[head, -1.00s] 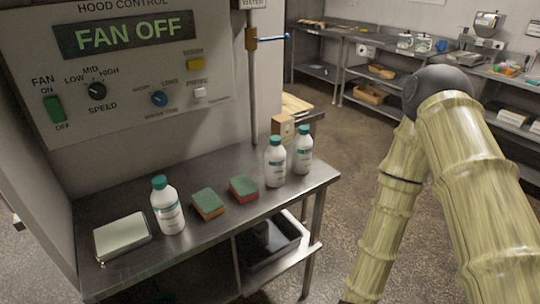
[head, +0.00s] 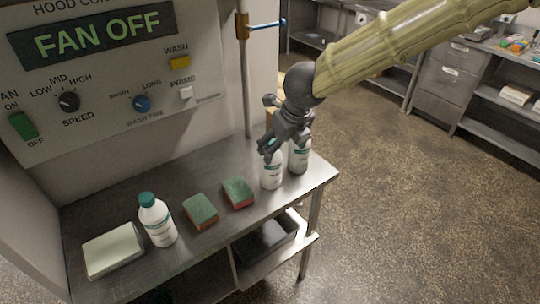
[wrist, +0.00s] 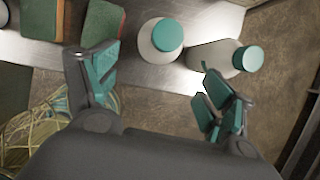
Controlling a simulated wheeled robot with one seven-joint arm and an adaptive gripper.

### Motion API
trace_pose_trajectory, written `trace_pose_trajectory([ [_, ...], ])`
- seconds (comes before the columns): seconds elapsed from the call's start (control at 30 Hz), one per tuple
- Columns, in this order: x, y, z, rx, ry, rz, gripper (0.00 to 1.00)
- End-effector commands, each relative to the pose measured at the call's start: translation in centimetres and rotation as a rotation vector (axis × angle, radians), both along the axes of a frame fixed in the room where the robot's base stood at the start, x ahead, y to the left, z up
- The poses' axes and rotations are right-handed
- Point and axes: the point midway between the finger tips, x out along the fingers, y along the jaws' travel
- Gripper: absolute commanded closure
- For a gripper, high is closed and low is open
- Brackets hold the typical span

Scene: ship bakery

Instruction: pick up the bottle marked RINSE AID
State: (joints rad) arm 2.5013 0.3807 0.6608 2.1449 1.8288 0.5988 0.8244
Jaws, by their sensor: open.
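Three white bottles with teal caps stand upright on a metal table (head: 105,205). One bottle (head: 158,224) is at the left; a middle bottle (head: 271,178) and a right bottle (head: 299,160) stand close together near the right end. Their label words are too small to read, so I cannot tell which says RINSE AID. My gripper (head: 268,152) is open and empty above the right pair, partly hiding both. In the wrist view the middle bottle (wrist: 160,40) lies beyond the gap between the fingers of my gripper (wrist: 160,82), and the right bottle (wrist: 208,57) is beyond the right finger.
Two green-topped sponges (head: 201,211) (head: 238,192) lie between the left and middle bottles. A pale block-like box (head: 113,250) lies at the left end. The control panel (head: 110,75) and a vertical pipe (head: 247,90) rise behind.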

Motion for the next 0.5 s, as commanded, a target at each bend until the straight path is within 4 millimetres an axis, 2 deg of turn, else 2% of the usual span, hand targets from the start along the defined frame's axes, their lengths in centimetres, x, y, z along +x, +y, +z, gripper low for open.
trace_pose_trajectory([
  [0.07, 0.1, 0.6, 1.4, 0.029, 0.002, -0.028, 0.18],
  [0.17, 0.2, 1.2, 1.6, 0.045, 0.006, -0.043, 0.18],
  [0.5, 1.6, 2.4, -2.4, 0.043, 0.007, -0.037, 0.18],
])
